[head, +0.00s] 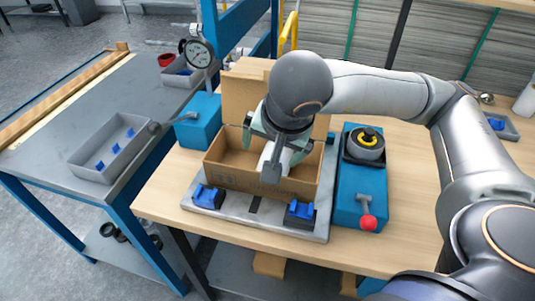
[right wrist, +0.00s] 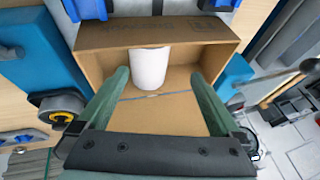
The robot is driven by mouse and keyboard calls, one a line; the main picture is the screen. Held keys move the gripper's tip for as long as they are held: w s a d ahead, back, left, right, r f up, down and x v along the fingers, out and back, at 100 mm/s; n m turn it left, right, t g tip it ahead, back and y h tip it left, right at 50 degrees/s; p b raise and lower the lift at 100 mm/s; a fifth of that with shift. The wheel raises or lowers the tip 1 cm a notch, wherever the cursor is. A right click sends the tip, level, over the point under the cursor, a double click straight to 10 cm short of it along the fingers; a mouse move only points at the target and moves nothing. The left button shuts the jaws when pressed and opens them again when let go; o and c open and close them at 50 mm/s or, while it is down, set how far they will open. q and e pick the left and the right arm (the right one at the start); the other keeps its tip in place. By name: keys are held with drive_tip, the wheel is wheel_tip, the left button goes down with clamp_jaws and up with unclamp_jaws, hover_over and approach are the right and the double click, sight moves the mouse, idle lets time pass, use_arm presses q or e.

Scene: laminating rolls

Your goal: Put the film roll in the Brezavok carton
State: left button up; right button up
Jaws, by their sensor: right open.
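The open brown carton (head: 222,170) stands on a grey plate on the wooden bench, its lid flap up at the back. Faint lettering shows on its wall in the right wrist view (right wrist: 110,36). The white film roll (right wrist: 151,68) is inside the carton, close to the lettered wall. In the head view it is mostly hidden behind my right gripper (head: 275,158). My right gripper is open, its two green fingers (right wrist: 160,88) reaching over the carton with the roll beyond and between them, apart from both. My left gripper is not in view.
A blue unit with a red-knobbed lever (head: 369,223) stands right of the carton. A dial gauge (head: 199,53) rises above a blue block at left. Blue clamps (head: 300,212) sit at the plate's front. A grey tray (head: 108,148) is on the left table.

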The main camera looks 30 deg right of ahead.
drive_tip(key=v, duration=0.3)
drive_tip(key=shift+s+r, duration=0.15)
drive_tip(key=shift+r, duration=0.15)
idle(0.7)
idle(0.4)
